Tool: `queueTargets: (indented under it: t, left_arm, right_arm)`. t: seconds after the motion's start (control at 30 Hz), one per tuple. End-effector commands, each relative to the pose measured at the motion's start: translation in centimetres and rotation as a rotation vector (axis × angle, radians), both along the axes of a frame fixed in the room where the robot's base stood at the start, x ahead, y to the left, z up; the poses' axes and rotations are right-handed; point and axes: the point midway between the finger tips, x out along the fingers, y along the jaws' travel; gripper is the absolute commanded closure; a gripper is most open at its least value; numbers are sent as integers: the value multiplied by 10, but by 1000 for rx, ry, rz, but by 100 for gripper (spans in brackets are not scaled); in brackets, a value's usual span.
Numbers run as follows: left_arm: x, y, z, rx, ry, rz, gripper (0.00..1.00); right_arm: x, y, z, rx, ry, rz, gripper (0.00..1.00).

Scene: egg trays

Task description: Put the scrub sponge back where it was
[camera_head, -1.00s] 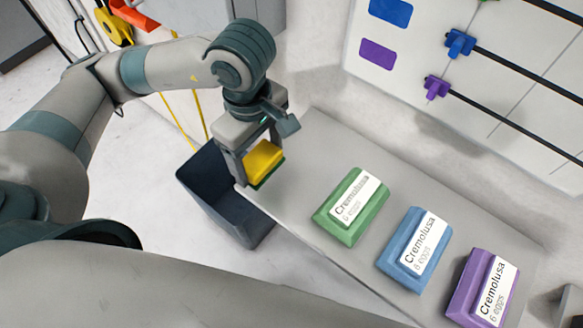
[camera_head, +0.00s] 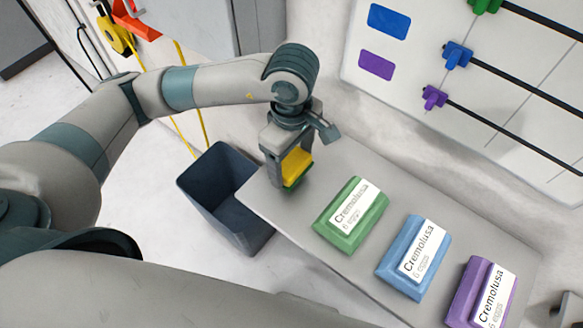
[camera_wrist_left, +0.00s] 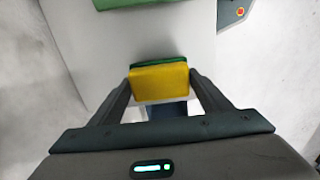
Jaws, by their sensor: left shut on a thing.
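The sponge also shows between the two fingers in the left wrist view (camera_wrist_left: 159,83). I cannot tell whether it touches the tabletop.
Green (camera_head: 350,216), blue (camera_head: 413,257) and purple (camera_head: 482,291) egg boxes stand in a row right of the sponge. A dark open bin (camera_head: 235,215) stands on the floor by the table's left end. A board with sliders (camera_head: 440,60) is behind.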

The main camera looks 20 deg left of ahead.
Motion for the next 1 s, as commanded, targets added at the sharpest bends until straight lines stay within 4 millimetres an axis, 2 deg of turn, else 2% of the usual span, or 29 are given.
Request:
queueTargets:
  t: [0.17, 0.5, 0.73, 0.77, 0.8, 0.83, 1.0]
  left_arm:
    - [0, 0, -3, 0, 2, 1, 47]
    - [-1, 1, -38, 1, 3, 1, 47]
    - [0, 0, -40, 0, 0, 0, 47]
    - [-1, 0, -40, 0, 1, 0, 24]
    - [-1, 0, -40, 0, 1, 0, 14]
    - [-1, 0, -40, 0, 1, 0, 10]
    - [0, 0, -40, 0, 1, 0, 10]
  right_arm:
    - [-1, 4, 3, 4, 1, 1, 69]
    - [-6, 12, 18, 11, 9, 1, 69]
    - [-7, 10, 17, 10, 9, 1, 69]
    - [-7, 9, 17, 9, 9, 1, 69]
    - [-7, 9, 17, 8, 10, 1, 69]
    - [-7, 8, 17, 7, 10, 2, 69]
    - [-7, 4, 17, 3, 10, 1, 69]
